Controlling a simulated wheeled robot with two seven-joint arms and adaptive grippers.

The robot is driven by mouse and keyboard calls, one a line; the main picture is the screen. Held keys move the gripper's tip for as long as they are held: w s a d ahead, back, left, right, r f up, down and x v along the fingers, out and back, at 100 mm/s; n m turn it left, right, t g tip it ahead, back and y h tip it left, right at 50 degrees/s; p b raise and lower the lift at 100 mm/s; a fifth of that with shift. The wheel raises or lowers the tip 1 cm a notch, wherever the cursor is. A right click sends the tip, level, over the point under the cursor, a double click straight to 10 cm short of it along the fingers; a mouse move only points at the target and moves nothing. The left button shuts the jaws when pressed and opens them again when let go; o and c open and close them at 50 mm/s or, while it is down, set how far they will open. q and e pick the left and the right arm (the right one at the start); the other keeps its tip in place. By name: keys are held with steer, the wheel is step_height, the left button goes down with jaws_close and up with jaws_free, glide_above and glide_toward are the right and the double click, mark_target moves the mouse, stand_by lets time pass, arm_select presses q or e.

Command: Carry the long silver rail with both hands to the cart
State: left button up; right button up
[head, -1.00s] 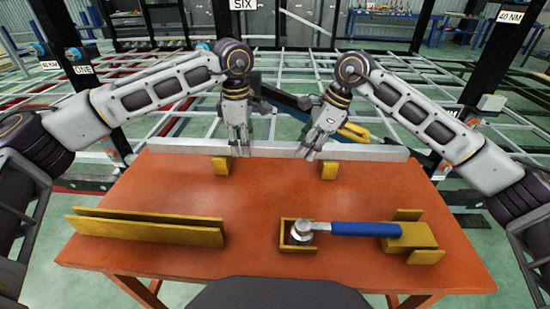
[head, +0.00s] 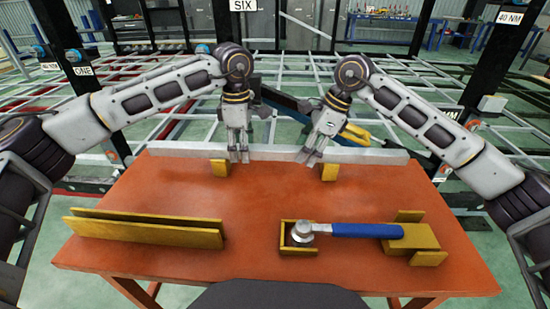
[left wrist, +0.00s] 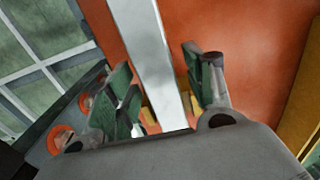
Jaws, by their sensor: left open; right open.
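The long silver rail (head: 375,155) lies along the far edge of the orange table, by two small yellow blocks. My left gripper (head: 239,158) is open, pointing down at the rail left of its middle. In the left wrist view the rail (left wrist: 150,50) runs between the spread fingers of my left gripper (left wrist: 157,65), with room on both sides. My right gripper (head: 309,158) is open and tilted at the rail, near the right yellow block. I cannot tell whether its fingers straddle the rail. I cannot make out the cart for certain.
The orange table (head: 260,205) is clear in its middle. A yellow slotted holder (head: 150,232) stands front left. A blue-handled wrench (head: 350,230) rests in yellow holders front right. Behind the table is a wide metal frame (head: 190,130), with black posts beyond.

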arm_select(q)
steer(key=shift+r, duration=0.15)
step_height(320, 180, up, 12)
stand_by(0.7)
arm_select(e)
steer(key=shift+r, duration=0.1)
steer(key=v, duration=1.1)
steer(key=shift+d+r, duration=0.25)
steer(key=shift+r, duration=0.1)
arm_select(q)
steer(key=shift+f, duration=0.2)
arm_select(e)
steer(key=shift+s, duration=0.1)
